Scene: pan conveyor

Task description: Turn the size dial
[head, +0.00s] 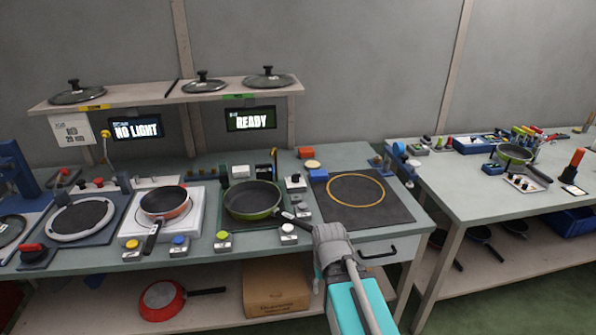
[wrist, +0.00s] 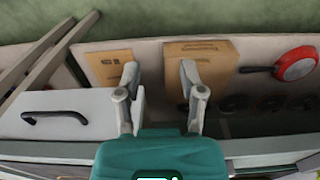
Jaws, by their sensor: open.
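I cannot tell for sure which control is the size dial. A small station with a dark top (head: 294,182) stands between the green pan and the dark mat, and its markings are too small to read. A red-and-black knob (head: 31,250) sits on a dark block at the far left of the bench. My gripper (wrist: 159,70) is open and empty in the wrist view, over the front of the bench and lower shelf. No dial shows between its fingers. In the head view my arm rises at the bench's front edge, right of the pans.
An orange pan (head: 165,203) and a green pan (head: 252,200) sit on the bench. A dark mat (head: 381,212) with a yellow ring lies to their right. Coloured buttons line the front edge. A drawer handle (wrist: 54,117) juts out.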

